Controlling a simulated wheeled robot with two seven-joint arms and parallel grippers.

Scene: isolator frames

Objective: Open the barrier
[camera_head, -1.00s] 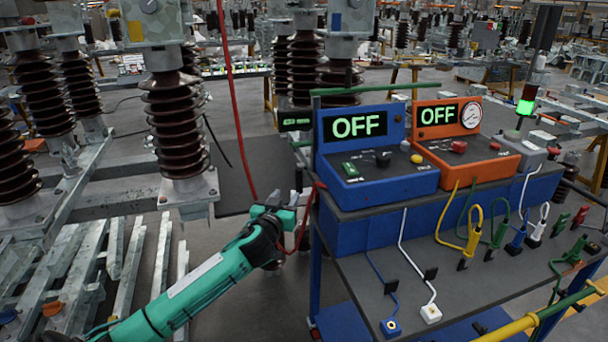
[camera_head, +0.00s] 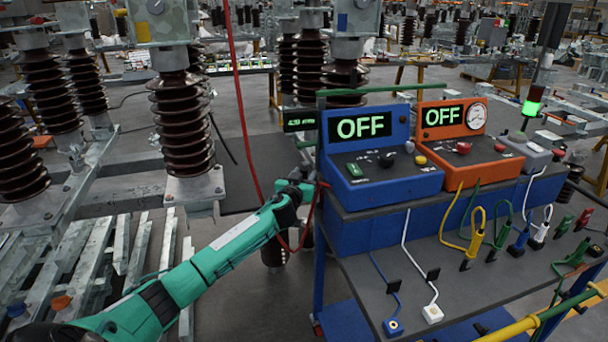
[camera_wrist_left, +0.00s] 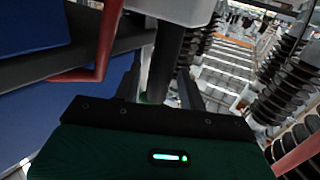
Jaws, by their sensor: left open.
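A yellow-and-green bar (camera_head: 530,319) crosses the lower right corner of the head view; I cannot tell whether it is the barrier. A red cable (camera_head: 242,100) hangs from above and curves down by my left gripper. My left gripper (camera_head: 303,186) is at the left edge of the blue test cart, by the cable's lower loop; its jaws are small and partly hidden there. In the left wrist view the open left gripper (camera_wrist_left: 160,88) has a dark post (camera_wrist_left: 167,60) in line between its fingers. The red strip (camera_wrist_left: 103,42) passes left of them. Contact is unclear. My right gripper is out of view.
The cart carries a blue box (camera_head: 372,190) and an orange box (camera_head: 480,165), both reading OFF. Several plugs and cables lie on its lower shelf (camera_head: 365,262). Brown insulators (camera_head: 182,130) stand left, above metal beams (camera_head: 130,245). Some bare floor lies below my arm.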

